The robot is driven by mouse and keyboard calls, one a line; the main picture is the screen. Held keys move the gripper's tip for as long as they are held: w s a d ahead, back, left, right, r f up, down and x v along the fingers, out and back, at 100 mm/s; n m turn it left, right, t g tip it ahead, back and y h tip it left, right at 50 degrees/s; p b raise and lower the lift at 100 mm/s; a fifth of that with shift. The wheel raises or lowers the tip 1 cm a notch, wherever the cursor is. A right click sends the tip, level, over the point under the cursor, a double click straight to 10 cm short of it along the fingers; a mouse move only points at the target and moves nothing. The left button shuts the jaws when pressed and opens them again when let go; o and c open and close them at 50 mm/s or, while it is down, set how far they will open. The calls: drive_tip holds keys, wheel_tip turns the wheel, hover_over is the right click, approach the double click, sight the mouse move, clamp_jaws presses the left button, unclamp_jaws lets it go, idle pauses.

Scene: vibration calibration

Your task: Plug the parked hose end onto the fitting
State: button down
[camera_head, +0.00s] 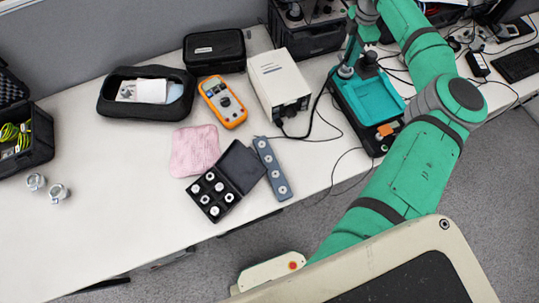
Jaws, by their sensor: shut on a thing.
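My gripper (352,50) is small at the upper right, pointing down over the back of a dark device with a teal tray (375,97). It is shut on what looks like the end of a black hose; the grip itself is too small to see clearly. The black hose (318,104) runs from the front of a white box (279,80) up towards my gripper. A silvery round part (345,72) and a dark knob-like part (369,59) stand at the back of the device, just below my gripper. I cannot tell which is the fitting, or whether the hose end touches it.
An orange meter (222,101), an open black pouch (117,97), a black case (214,50), a pink cloth (194,150), a box of round weights (233,170) and a grey strip (271,168) lie on the white table (100,220). Loose cables run near the device.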

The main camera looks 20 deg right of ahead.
drive_tip(key=shift+w, duration=0.1)
drive_tip(key=m, duration=0.4)
drive_tip(key=c, duration=1.5)
unclamp_jaws()
drive_tip(key=shift+c, duration=0.2)
drive_tip(key=shift+r, duration=0.2)
drive_tip(key=shift+r, duration=2.3)
wheel_tip(320, 180, up, 11)
drive_tip(key=shift+f, duration=0.15)
